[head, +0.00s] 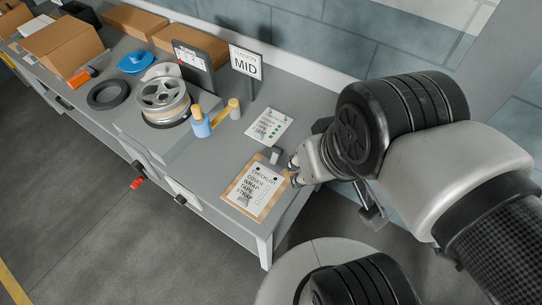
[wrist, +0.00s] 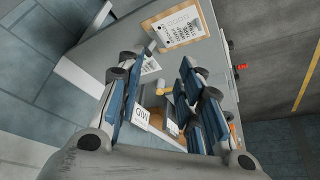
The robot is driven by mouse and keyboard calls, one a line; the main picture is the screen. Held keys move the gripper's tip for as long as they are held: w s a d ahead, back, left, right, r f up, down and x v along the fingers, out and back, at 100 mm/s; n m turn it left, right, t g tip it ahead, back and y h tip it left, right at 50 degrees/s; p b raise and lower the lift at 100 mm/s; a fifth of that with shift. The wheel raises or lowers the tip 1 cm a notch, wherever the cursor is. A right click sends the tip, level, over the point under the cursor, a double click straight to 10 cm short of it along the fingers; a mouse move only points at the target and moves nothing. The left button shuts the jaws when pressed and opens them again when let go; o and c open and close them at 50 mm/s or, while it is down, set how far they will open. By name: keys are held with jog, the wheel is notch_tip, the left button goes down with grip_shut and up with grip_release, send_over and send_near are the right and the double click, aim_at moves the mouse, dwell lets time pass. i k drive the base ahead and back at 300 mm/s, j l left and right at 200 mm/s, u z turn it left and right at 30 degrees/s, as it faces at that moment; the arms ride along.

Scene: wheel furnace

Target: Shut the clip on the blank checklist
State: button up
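The blank checklist (head: 257,187) is a white sheet with words and empty boxes on a brown clipboard (head: 231,188) near the table's front right end. It also shows in the wrist view (wrist: 178,27), at the top. A grey clip (head: 271,155) sits at the sheet's upper edge and seems to stand up; its exact angle is hard to tell. My gripper (head: 294,170) is just right of the clip and clipboard's upper corner, and I cannot tell whether it touches. In the wrist view my gripper (wrist: 158,72) has its fingers wide apart with nothing held between them.
A second sheet with green marks (head: 269,126) lies behind the clipboard. A wall runs along the back.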

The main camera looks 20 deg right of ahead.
aim_at(270, 166)
jog(key=i+l+u, duration=0.1)
jog(key=l, duration=0.25)
jog(key=i+l, duration=0.25)
jog(key=i+l+u, duration=0.15)
jog(key=l, duration=0.3)
